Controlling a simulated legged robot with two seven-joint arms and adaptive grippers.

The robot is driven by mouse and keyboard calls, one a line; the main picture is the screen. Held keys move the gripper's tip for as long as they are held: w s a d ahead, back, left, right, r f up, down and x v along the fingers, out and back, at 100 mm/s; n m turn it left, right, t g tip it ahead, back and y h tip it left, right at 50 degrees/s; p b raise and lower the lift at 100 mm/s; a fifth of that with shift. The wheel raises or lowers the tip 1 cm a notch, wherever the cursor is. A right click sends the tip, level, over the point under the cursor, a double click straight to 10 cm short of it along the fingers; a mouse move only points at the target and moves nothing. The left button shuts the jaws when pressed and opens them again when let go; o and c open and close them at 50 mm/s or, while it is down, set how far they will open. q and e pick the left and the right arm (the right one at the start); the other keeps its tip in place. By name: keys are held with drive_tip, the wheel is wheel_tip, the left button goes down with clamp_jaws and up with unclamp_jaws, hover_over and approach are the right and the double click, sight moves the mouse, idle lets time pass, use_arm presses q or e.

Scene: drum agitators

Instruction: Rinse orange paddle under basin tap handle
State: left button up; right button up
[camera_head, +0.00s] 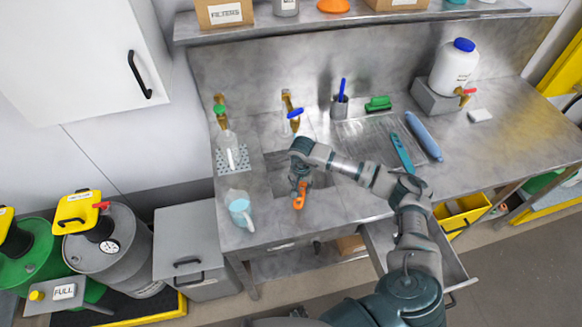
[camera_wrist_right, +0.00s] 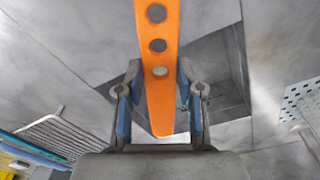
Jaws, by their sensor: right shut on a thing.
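My right gripper (camera_head: 299,181) is shut on the orange paddle (camera_head: 300,196) above the front part of the sink basin (camera_head: 320,181). In the right wrist view the paddle (camera_wrist_right: 159,60), a flat orange strip with several round marks, lies between the two blue-padded fingers (camera_wrist_right: 160,108). The dark square basin (camera_wrist_right: 228,72) lies below and beyond it. The basin tap with a blue handle (camera_head: 294,113) stands at the back of the basin, beyond my gripper and apart from the paddle. Whether water runs cannot be told. My left gripper is out of view.
A drying rack (camera_head: 365,137) with a teal paddle (camera_head: 402,153) lies at right. An open drawer (camera_head: 455,268) juts out in front.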

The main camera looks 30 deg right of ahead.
idle(0.3)
drive_tip(key=s+r+p, duration=0.3)
drive_tip(key=s+r, duration=0.1)
drive_tip(key=s, duration=0.1)
idle(0.4)
drive_tip(key=shift+a, duration=0.1)
idle(0.4)
